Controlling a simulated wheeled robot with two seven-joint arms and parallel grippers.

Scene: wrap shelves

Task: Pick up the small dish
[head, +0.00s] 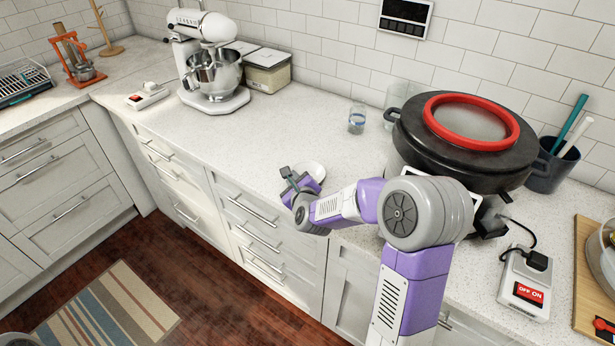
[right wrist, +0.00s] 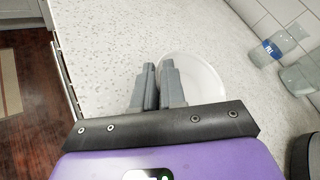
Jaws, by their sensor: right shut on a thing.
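The small dish (head: 314,169) is white and round and is at the counter's front part, in the middle of the head view. It also shows in the right wrist view (right wrist: 208,78), partly hidden behind a finger. My right gripper (head: 287,174) is at the dish's left side. In the right wrist view its two fingers (right wrist: 157,67) are close together at the dish's near-left rim, shut on it. Whether the dish is clear of the counter I cannot tell. My left gripper is out of view.
A white stand mixer (head: 212,70) is at back left. The counter between mixer and dish is clear.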

